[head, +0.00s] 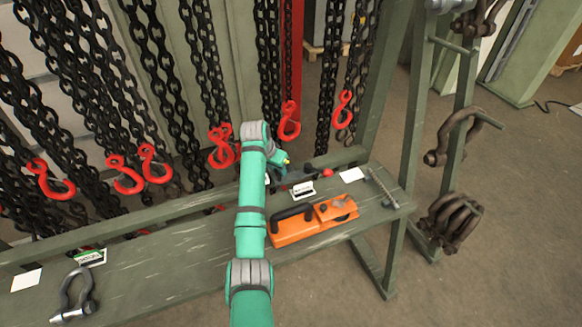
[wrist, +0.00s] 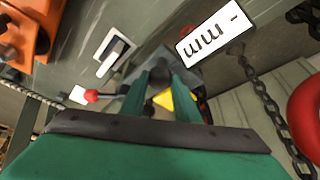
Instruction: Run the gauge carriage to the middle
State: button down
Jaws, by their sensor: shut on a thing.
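My gripper (wrist: 161,82) is shut on a dark rounded piece (wrist: 160,76), which I take to be part of the gauge carriage. A yellow pointed piece (wrist: 174,99) shows beside the right finger. In the head view my gripper (head: 278,172) is low over the bench's back edge, largely behind my arm. A rod with a red knob (head: 327,173) reaches right from there; the knob also shows in the wrist view (wrist: 91,96).
An orange tool (head: 298,228) lies on the green bench (head: 170,270), in front of the gripper. A threaded rod (head: 382,188) lies to the right, a shackle (head: 75,296) far left. Chains with red hooks (head: 290,122) hang behind the bench.

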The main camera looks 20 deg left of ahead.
jog(key=shift+s+a, duration=0.45)
jog(key=shift+a, duration=0.1)
jog(key=c, duration=1.4)
grip_release()
jog(key=shift+o, duration=0.2)
jog(key=shift+r, duration=0.15)
jog(key=d+v, duration=0.1)
jog(key=v, duration=0.9)
jog(key=shift+s+a+r, duration=0.25)
jog(key=shift+s+a, duration=0.05)
jog(key=shift+a, duration=0.2)
jog(key=shift+c, duration=0.2)
